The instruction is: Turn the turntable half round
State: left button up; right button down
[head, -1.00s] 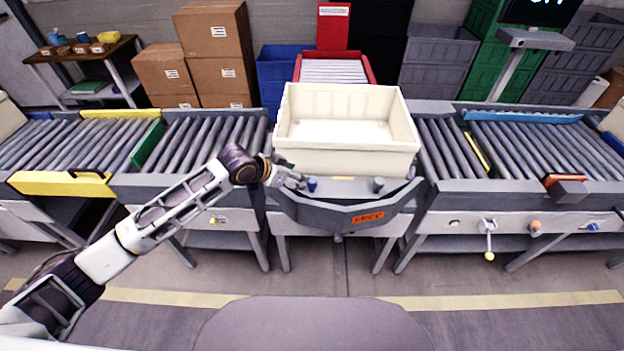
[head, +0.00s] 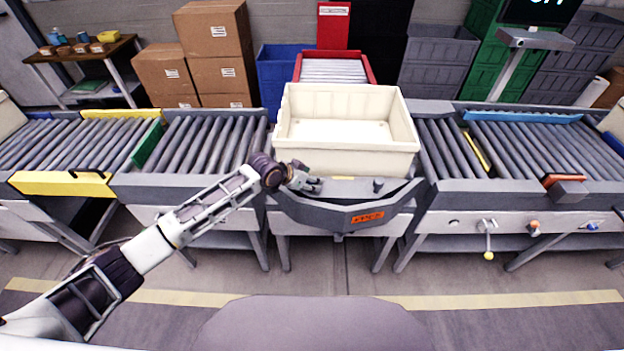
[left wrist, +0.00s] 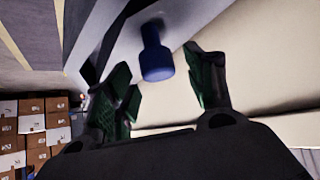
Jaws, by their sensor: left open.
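The turntable (head: 325,213) is grey with a curved front rim and an orange label, in the middle of the head view. A cream bin (head: 345,163) sits on it. A dark grey peg (head: 378,185) stands at its front right. A blue peg (left wrist: 157,60) shows in the left wrist view, between the green-padded fingers of my left gripper (left wrist: 163,82). These fingers are open and apart around the peg's line; I cannot tell whether they touch it. In the head view my left gripper (head: 312,185) hides the blue peg, at the turntable's front left. My right gripper is not in view.
Roller conveyors flank the turntable at left (head: 200,140) and right (head: 520,150). A red-framed roller lane (head: 333,70) lies behind the bin. A lever with a yellow knob (head: 489,256) hangs at front right. The floor in front is clear.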

pick_arm(q)
jog(key=shift+x, duration=0.75)
jog(key=shift+c, duration=0.4)
grip_shut()
